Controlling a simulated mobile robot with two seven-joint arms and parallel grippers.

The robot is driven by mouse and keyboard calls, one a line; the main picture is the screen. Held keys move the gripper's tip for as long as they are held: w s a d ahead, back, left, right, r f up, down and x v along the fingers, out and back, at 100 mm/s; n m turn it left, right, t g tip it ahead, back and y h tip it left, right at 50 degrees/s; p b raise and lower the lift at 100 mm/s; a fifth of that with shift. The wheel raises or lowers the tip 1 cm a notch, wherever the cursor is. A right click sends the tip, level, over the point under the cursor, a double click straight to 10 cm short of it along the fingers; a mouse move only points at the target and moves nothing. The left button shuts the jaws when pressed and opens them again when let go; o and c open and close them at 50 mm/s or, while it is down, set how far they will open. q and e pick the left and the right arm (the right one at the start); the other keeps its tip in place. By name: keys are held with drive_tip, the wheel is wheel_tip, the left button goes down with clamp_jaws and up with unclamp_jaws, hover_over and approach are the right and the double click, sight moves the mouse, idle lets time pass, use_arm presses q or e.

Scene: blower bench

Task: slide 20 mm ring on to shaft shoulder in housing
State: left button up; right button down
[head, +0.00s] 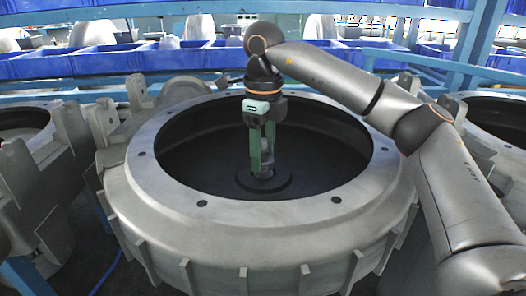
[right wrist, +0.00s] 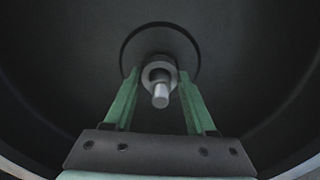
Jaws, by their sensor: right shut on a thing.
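The housing (head: 140,190) is a large round grey casting with a wide flat rim and a dark, deep bowl. My right gripper (head: 262,172) reaches straight down into the bowl, its green fingers near the middle of the floor. In the right wrist view, the fingers (right wrist: 158,75) stand on both sides of a small grey ring (right wrist: 147,74) and are shut on it. The bright shaft (right wrist: 161,97) points toward the camera, and the ring appears to be around it. Whether the ring touches the shoulder cannot be told. My left gripper is out of view.
Similar castings stand at the left (head: 30,190) and right (head: 503,125). Blue bins (head: 110,60) line the back behind a blue frame (head: 470,40). The bowl wall surrounds my right gripper, with free room between them.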

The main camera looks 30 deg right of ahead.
drive_tip(key=shift+f, duration=0.55)
drive_tip(key=shift+r+p, duration=0.5)
drive_tip(key=shift+p, duration=0.05)
drive_tip(key=shift+r+p, duration=0.1)
drive_tip(key=shift+p, duration=0.3)
idle(0.6)
drive_tip(key=shift+f+b, duration=0.3)
drive_tip(key=shift+f, duration=0.55)
idle(1.0)
drive_tip(key=shift+s+a+f+b, duration=0.15)
drive_tip(key=shift+f+b, duration=0.15)
drive_tip(key=shift+f, duration=0.15)
idle(0.4)
drive_tip(key=shift+r, duration=0.2)
drive_tip(key=shift+r+p, duration=0.15)
drive_tip(key=shift+p, duration=0.3)
drive_tip(key=shift+r, duration=0.1)
drive_tip(key=shift+m+p, duration=0.6)
